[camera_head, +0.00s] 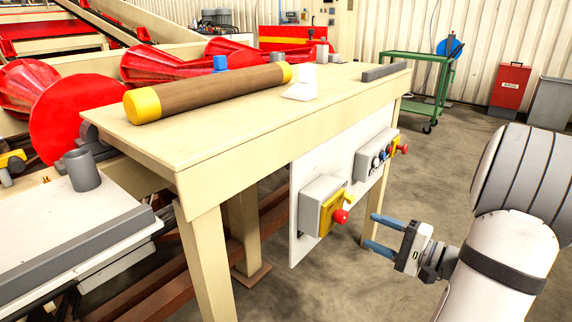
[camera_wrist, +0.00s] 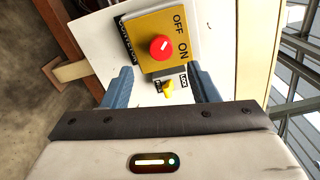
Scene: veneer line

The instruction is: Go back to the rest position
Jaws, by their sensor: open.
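My gripper (camera_head: 378,233) is at the right in the head view, in front of the white control panel under the cream table. Its two blue fingers are apart with nothing between them. In the wrist view the fingers of my gripper (camera_wrist: 160,88) frame the panel. The yellow switch plate marked OFF and ON, with a red knob (camera_wrist: 162,48), lies beyond the fingertips. A small yellow lock switch (camera_wrist: 168,88) shows below it. In the head view the same red knob (camera_head: 341,216) sits on a grey box, apart from the fingertips.
The cream table (camera_head: 230,125) carries a brown roll with yellow ends (camera_head: 210,92). A second control box (camera_head: 377,155) is farther along the panel. A green cart (camera_head: 425,85) and a red bin (camera_head: 509,88) stand at the back right. The floor between is clear.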

